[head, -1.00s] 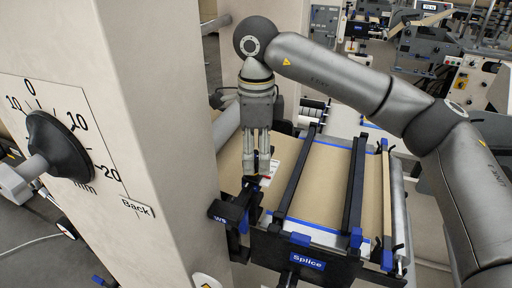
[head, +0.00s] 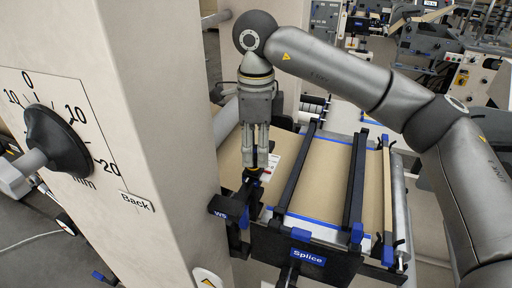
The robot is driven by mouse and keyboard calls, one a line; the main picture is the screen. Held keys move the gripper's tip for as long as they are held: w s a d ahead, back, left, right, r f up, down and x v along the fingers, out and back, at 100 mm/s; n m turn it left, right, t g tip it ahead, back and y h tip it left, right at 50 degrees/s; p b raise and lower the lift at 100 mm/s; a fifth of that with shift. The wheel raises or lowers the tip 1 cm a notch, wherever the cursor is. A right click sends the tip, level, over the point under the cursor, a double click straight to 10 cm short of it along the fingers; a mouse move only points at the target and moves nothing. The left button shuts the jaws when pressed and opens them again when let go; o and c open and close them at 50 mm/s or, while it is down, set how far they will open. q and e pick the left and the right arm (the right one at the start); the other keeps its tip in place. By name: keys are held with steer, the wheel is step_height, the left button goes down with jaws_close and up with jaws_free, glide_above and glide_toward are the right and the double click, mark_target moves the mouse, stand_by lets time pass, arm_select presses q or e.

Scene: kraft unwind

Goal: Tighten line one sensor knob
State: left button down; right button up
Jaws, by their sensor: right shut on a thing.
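My right gripper (head: 256,166) points straight down over the left end of the splice table. Its fingers are close together around the top of a small dark sensor knob (head: 254,172), which they mostly hide. The knob sits on a black bracket marked WS (head: 228,210) at the front left of the table. My left gripper is not in view.
The splice table (head: 308,257) carries brown web (head: 322,185) under two black clamp bars. A pale pillar (head: 160,130) stands close to the left of my right gripper. A black dial knob (head: 57,141) with a millimetre scale sticks out from the pillar.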

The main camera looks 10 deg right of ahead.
steer(key=shift+f+m+b, duration=0.15)
steer(key=shift+m+b, duration=0.75)
steer(key=shift+m, duration=0.1)
steer(key=m+b, duration=0.2)
steer(key=shift+m, duration=0.3)
steer(key=m+b, duration=0.1)
steer(key=m, duration=0.2)
steer(key=shift+a+m+b, duration=0.15)
steer(key=shift+m+b, duration=0.25)
steer(key=m+b, duration=0.1)
steer(key=m, duration=0.2)
steer(key=shift+r+b, duration=0.25)
steer(key=shift+b, duration=0.1)
steer(key=m+b, duration=0.2)
steer(key=m, duration=0.4)
steer(key=shift+a, duration=0.2)
steer(key=shift+r+m+b, duration=0.1)
steer(key=shift+m+b, duration=0.55)
steer(key=shift+m, duration=1.55)
steer(key=o, duration=1.1)
steer(key=shift+s+a, duration=0.15)
steer(key=shift+c, duration=0.2)
